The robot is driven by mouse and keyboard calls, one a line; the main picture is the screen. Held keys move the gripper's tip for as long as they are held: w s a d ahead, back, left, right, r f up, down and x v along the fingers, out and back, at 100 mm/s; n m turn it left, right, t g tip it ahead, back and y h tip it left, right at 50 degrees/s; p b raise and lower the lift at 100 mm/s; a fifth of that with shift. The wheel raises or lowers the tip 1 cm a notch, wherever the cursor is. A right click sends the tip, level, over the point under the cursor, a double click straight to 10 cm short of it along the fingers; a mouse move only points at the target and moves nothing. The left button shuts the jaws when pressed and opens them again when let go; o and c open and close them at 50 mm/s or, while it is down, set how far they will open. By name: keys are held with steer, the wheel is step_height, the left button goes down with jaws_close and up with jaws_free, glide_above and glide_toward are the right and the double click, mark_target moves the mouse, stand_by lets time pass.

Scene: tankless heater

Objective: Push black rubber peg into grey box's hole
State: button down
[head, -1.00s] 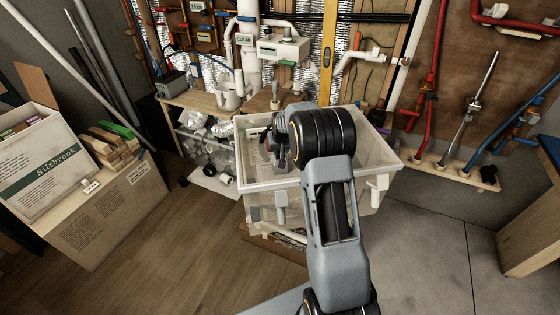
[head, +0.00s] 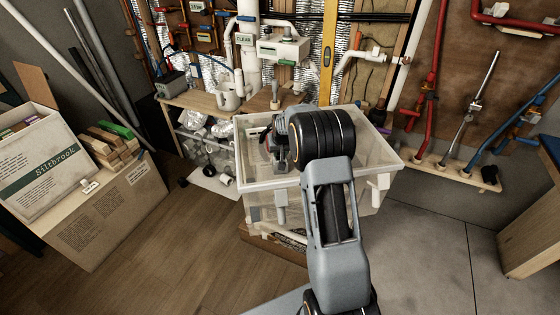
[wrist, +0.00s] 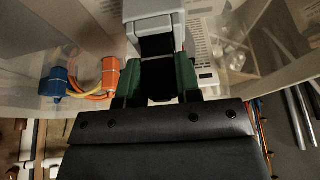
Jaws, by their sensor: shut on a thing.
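In the wrist view my gripper (wrist: 158,78) has its green-padded fingers closed on the black rubber peg (wrist: 158,92), a dark block between them. The peg's far end is in line with the dark opening of the grey box (wrist: 148,10). Shadow hides whether the peg's tip is inside the hole or only in front of it. In the head view my gripper (head: 278,158) is low over the clear plastic bin (head: 262,184), largely covered by my wrist. The peg and the grey box's opening cannot be made out there.
An orange and blue fitting with looped tubing (wrist: 108,75) lies left of my fingers, and a white labelled piece (wrist: 207,75) is at right. The bin's walls surround my gripper. A workbench (head: 205,104) with pipework stands behind; open floor (head: 190,240) is at left.

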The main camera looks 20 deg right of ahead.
steer(key=shift+f+b, duration=0.3)
steer(key=shift+f, duration=0.15)
stand_by(0.4)
steer(key=c, duration=0.7)
jaws_free()
steer(key=shift+c, duration=0.2)
steer(key=v, duration=1.4)
steer(key=shift+b, duration=0.3)
steer(key=shift+f, duration=0.1)
